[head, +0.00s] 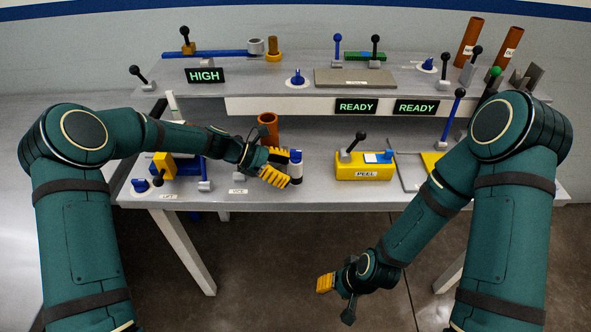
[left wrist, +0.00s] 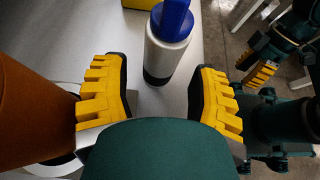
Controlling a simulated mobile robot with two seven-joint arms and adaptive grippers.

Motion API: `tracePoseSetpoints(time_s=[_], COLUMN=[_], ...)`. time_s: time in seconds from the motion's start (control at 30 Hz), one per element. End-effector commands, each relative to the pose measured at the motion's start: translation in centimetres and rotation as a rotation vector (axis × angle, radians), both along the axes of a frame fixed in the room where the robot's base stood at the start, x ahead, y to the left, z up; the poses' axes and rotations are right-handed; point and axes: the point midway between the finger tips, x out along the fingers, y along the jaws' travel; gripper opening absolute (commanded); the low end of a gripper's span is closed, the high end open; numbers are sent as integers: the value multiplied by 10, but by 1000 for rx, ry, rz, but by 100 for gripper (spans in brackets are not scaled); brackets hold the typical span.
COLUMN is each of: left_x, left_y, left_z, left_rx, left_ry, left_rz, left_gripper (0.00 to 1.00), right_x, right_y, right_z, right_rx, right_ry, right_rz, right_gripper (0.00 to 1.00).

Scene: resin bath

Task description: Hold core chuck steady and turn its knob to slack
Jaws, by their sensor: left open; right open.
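The core chuck appears to be the upright white cylinder (head: 296,172) with a dark base and a blue knob (head: 296,155) on top, near the bench's front edge. In the left wrist view the cylinder (left wrist: 168,52) and its blue knob (left wrist: 174,16) stand upright, lined up with the gap between my fingers. My left gripper (head: 278,166) is open at the cylinder; the wrist view (left wrist: 160,85) shows no finger clearly touching it. My right gripper (head: 330,287) hangs low in front of the bench, open and away from the chuck. Its yellow fingers also show in the left wrist view (left wrist: 260,75).
An orange-brown tube (head: 268,122) stands just behind my left gripper and fills the wrist view's left side (left wrist: 30,90). A yellow PEEL box (head: 365,170) with a black lever is to the right. Blue and yellow fixtures (head: 163,168) are to the left. A raised shelf (head: 290,105) runs behind.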

Motion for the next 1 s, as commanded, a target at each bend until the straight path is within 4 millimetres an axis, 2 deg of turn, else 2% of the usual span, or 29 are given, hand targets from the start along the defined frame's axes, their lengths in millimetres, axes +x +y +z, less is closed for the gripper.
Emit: tracePoseSetpoints(time_s=[0.2, 0.6, 0.63, 0.73, 1.0], left_x=[0, 0, 0, 0, 0], left_y=[-16, -19, -19, -19, -19], left_z=[-9, -10, -10, -10, -10], left_rx=[0, 0, 0, 0, 0], left_ry=[0, 0, 0, 0, 0], left_rz=[-1, 0, 0, 0, 0], left_gripper=[60, 60, 55, 20, 18], right_x=[1, 1, 1, 1, 1], right_y=[0, 0, 0, 0, 0], right_z=[-3, -3, -3, -3, -3], right_rx=[0, 0, 0, 0, 0], right_ry=[-2, -3, -3, -3, -3], right_rz=[-1, -1, -1, -1, -1], right_gripper=[47, 47, 47, 47, 47])
